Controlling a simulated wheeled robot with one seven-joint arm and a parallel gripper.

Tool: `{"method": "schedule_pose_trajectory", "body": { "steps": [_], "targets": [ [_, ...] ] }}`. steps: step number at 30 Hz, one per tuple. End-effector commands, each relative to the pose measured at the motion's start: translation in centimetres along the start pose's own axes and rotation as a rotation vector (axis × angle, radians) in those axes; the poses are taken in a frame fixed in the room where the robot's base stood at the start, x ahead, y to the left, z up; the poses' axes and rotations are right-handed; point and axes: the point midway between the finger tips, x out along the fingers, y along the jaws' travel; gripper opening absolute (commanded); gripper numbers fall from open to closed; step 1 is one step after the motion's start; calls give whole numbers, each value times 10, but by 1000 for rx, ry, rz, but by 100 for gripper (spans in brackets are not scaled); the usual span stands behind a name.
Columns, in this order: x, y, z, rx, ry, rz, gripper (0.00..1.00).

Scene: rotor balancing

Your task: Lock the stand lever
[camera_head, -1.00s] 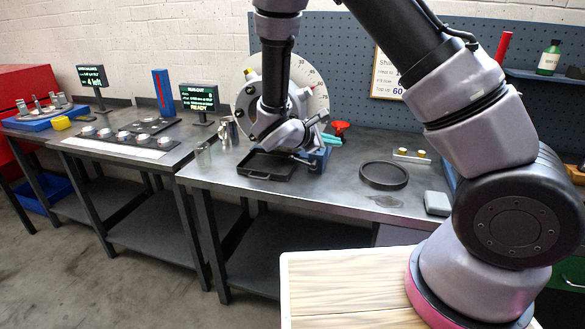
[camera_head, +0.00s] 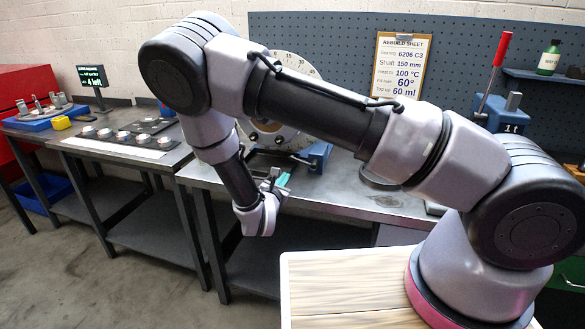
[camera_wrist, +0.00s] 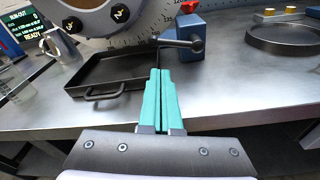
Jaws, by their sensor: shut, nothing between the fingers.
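The stand lever (camera_wrist: 178,43) is a dark bar with a round knob end. In the wrist view it lies roughly level across the front of a blue block (camera_wrist: 187,29), which has a red part on top. The blue block also shows in the head view (camera_head: 320,154), where I cannot make out the lever. My gripper (camera_wrist: 159,70) has teal fingers, pressed together and empty. Their tips appear just below the lever's left end in the wrist view; contact cannot be told. In the head view my gripper (camera_head: 284,180) is by the bench's front edge.
A black tray (camera_wrist: 112,72) with a front handle lies left of the fingers. A graduated disc (camera_head: 296,68) stands behind, partly hidden by my arm. A dark ring (camera_wrist: 284,38) lies at the right. Bare bench (camera_wrist: 235,85) lies right of the fingers.

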Motion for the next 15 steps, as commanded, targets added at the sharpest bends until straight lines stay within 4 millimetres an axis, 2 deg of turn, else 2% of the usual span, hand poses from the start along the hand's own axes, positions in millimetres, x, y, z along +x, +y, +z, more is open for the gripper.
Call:
{"method": "schedule_pose_trajectory", "body": {
  "steps": [5, 15],
  "targets": [
    [7, 0, 0, 1, 0, -2, 0],
    [66, -2, 0, 2, -1, -5, 0]
  ]
}}
